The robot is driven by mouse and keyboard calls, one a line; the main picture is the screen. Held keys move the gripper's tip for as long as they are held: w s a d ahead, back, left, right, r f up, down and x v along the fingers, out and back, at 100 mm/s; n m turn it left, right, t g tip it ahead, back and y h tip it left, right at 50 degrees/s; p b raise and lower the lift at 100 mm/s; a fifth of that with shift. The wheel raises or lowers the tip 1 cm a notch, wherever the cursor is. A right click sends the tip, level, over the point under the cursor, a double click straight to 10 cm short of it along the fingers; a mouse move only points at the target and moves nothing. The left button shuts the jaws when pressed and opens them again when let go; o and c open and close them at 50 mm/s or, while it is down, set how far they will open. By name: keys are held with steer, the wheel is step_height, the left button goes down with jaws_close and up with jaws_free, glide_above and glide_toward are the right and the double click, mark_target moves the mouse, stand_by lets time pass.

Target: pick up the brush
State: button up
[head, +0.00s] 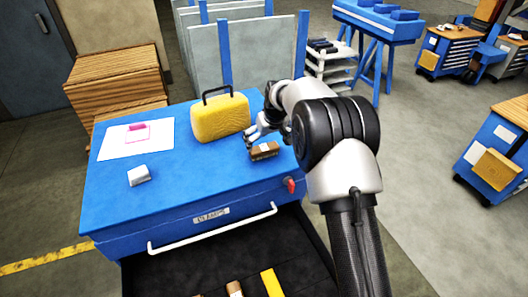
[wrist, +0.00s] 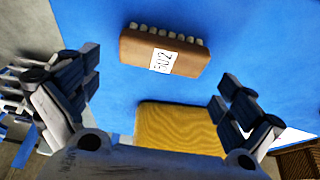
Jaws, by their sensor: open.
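The brush (head: 264,151) is a brown block lying on the blue tabletop near its right side, close to the yellow case. In the wrist view the brush (wrist: 160,52) shows pale bristles along one long edge and a white label with dark digits. My gripper (head: 254,134) is above the table just behind the brush in the head view, between it and the case. In the wrist view my gripper (wrist: 162,82) has its two fingers wide apart with nothing between them. The brush lies ahead of the fingertips, apart from them.
The yellow case (head: 222,118) stands left of my gripper. A white block (head: 139,175) and a white sheet (head: 113,144) with a pink item (head: 137,127) lie farther left. A red item (head: 291,185) is at the table's right front. An open drawer (head: 190,280) juts out in front.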

mark_target(264, 147)
steer(key=x, duration=0.4)
steer(key=shift+f, duration=0.45)
steer(key=shift+s, duration=0.1)
steer(key=shift+r, duration=0.1)
steer(key=c, duration=0.8)
